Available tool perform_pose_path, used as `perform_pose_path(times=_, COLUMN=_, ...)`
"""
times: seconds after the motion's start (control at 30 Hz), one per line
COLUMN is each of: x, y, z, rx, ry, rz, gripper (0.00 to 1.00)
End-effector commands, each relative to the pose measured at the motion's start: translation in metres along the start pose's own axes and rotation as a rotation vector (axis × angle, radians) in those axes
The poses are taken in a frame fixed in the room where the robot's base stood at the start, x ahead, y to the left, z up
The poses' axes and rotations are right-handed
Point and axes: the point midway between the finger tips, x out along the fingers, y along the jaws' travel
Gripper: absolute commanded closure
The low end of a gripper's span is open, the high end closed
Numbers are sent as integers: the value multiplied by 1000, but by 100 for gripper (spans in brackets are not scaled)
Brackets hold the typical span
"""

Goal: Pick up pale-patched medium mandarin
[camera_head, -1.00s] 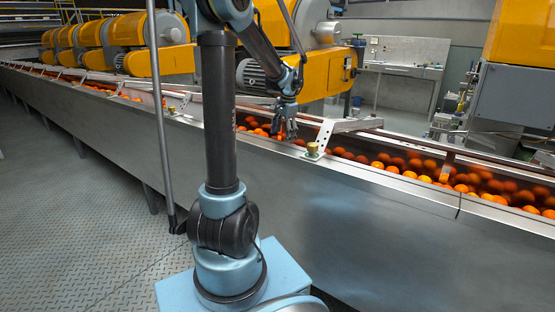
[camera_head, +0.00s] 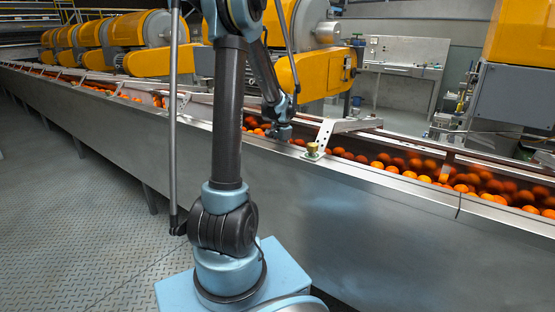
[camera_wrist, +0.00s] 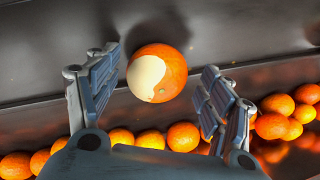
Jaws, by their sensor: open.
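The pale-patched mandarin (camera_wrist: 174,83) shows in the wrist view as an orange fruit with a large cream patch on its left side. It lies on a dark metal surface of the trough, apart from the row of other fruit. My gripper (camera_wrist: 160,85) is open, its two fingers to the left and right of the mandarin. A gap shows between the fruit and each finger, so nothing is held. In the head view my gripper (camera_head: 279,132) is low over the trough; its fingers and the patched mandarin cannot be made out there.
Several plain oranges (camera_wrist: 183,137) lie in a row close below the mandarin in the wrist view. The long metal trough (camera_head: 330,200) has raised side walls. A metal bracket (camera_head: 325,135) crosses it just right of my gripper. Yellow machines (camera_head: 300,80) stand behind.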

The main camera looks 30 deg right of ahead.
Motion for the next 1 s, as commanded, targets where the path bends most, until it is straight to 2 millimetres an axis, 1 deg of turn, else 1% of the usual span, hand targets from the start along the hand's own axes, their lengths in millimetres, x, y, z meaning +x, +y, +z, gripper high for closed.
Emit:
perform_pose_path(times=0.27, x=2, y=0, z=0, rx=0, ry=0, rz=0, gripper=26)
perform_pose_path(times=0.3, x=2, y=0, z=0, rx=0, ry=0, rz=0, gripper=35)
perform_pose_path(times=0.37, x=2, y=0, z=0, rx=0, ry=0, rz=0, gripper=49)
perform_pose_path(times=0.4, x=2, y=0, z=0, rx=0, ry=0, rz=0, gripper=58)
perform_pose_path(times=0.47, x=2, y=0, z=0, rx=-1, ry=0, rz=0, gripper=71)
perform_pose_path(times=0.5, x=2, y=0, z=0, rx=-1, ry=0, rz=0, gripper=76)
perform_pose_path(times=0.83, x=0, y=0, z=1, rx=-1, ry=0, rz=0, gripper=76)
perform_pose_path(times=0.93, x=-6, y=-2, z=1, rx=-1, ry=0, rz=0, gripper=76)
perform_pose_path(times=1.0, x=-14, y=-3, z=1, rx=-1, ry=0, rz=0, gripper=76)
